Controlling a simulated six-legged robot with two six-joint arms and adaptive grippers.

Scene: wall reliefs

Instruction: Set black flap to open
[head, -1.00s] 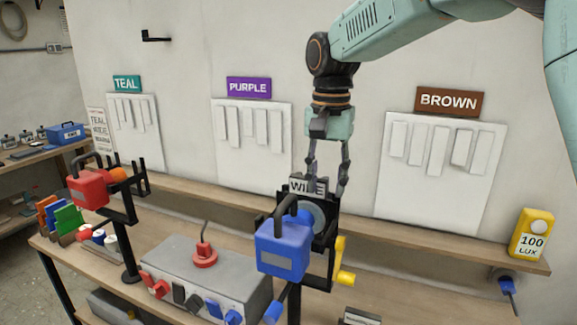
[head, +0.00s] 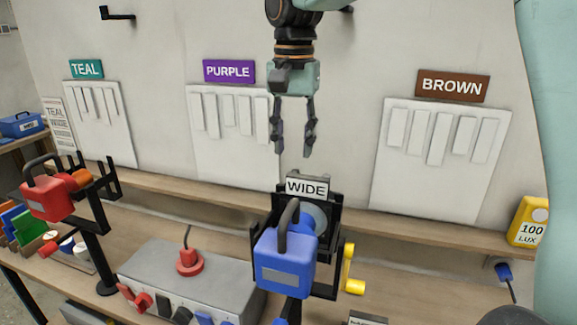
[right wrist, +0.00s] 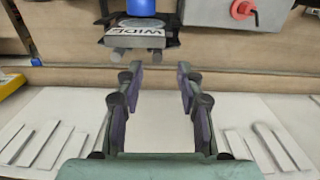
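No part is labelled as a black flap. Black parts include the frame around the blue lamp (head: 285,262), under the white WIDE sign (head: 306,188), and a black piece (head: 181,315) on the front of the grey box (head: 205,268), partly cut off by the lower picture edge. I cannot tell which is the flap. My right gripper (head: 292,150) points down, open and empty, above the WIDE sign and apart from it. In the right wrist view its fingers (right wrist: 160,75) are spread with nothing between them. My left gripper is not in view.
A red lamp (head: 47,196) stands on a black post at left. A yellow handle (head: 352,270) sits beside the blue lamp. Wall panels with white slats (head: 440,160) stand behind the shelf. A yellow 100 LUX device (head: 528,222) is at right.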

